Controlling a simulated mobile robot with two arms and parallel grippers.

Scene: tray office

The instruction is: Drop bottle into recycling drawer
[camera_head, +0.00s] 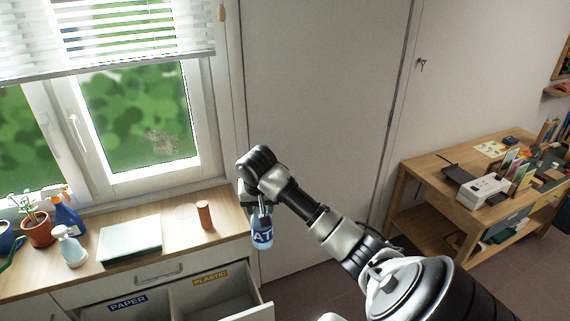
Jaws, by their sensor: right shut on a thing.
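My right gripper (259,208) points down and is shut on a blue bottle (262,233) with white lettering. The bottle hangs upright beside the right end of the wooden counter, above and to the right of the open drawer (257,311). The drawer has a compartment labelled PAPER in blue and one labelled PLASTIC (210,279) in yellow. The part of the compartments that shows looks empty; their lower part is cut off by the picture edge. My left gripper is not in view.
On the counter (176,246) stand a brown cylinder (205,215), a pale flat box (130,239), spray bottles (67,217) and potted plants (37,227). A wooden desk (430,180) with a white device stands at the right. The floor between is clear.

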